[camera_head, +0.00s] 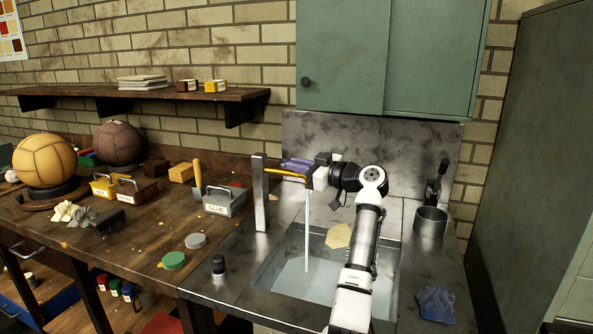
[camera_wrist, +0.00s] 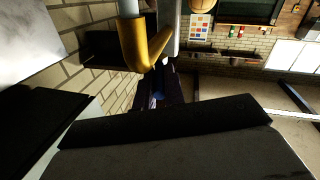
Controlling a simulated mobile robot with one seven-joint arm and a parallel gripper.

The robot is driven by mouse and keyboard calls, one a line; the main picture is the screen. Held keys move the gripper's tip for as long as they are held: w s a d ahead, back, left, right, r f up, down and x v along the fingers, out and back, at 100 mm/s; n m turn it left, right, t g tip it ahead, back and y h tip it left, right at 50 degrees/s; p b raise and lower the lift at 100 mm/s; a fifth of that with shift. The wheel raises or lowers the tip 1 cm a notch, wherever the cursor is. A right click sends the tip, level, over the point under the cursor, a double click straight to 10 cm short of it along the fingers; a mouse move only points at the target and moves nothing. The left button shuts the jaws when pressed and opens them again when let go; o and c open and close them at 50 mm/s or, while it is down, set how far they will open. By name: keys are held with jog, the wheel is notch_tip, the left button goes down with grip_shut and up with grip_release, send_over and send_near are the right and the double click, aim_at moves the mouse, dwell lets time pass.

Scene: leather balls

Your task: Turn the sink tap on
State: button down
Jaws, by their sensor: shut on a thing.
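The sink tap is a grey steel upright (camera_head: 260,195) with a brass spout (camera_head: 282,172) pointing right over the steel sink (camera_head: 275,268). A pale vertical stream (camera_head: 308,235), looking like running water, falls from the spout's end into the basin. My gripper (camera_head: 288,164) reaches left just above and behind the spout, its purplish fingers shut on part of the tap near the upright. The held part itself is hidden. In the wrist view the bent spout (camera_wrist: 147,45) is close, beside the grey upright (camera_wrist: 169,28), with my dark fingers (camera_wrist: 164,85) below it in the picture.
A grey glue caddy (camera_head: 224,204) stands on the wooden bench left of the tap. A metal cup (camera_head: 430,222) stands right of the sink, and a blue cloth (camera_head: 436,304) lies at front right. Green cabinets (camera_head: 435,55) hang above. A yellowish piece (camera_head: 339,236) is at the basin's back.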

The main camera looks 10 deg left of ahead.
jog(key=shift+w+d+n+g+y+p, duration=0.1)
jog(key=shift+w+n+g+y+p, duration=0.15)
jog(key=shift+n+g, duration=0.4)
jog(key=shift+w+d+n+g+y+p, duration=0.1)
jog(key=shift+w+n+g+y+p, duration=0.2)
jog(key=shift+g, duration=0.65)
jog(key=shift+a+n+g, duration=0.1)
jog(key=shift+n+g, duration=0.35)
jog(key=shift+g, duration=0.05)
jog(key=c, duration=1.5)
grip_release()
jog(key=d, duration=0.4)
jog(key=d+b, duration=0.1)
jog(key=d, duration=0.4)
jog(key=s+d+b, duration=0.1)
jog(key=d, duration=0.3)
jog(key=shift+s+d, duration=0.1)
jog(key=shift+d, duration=0.25)
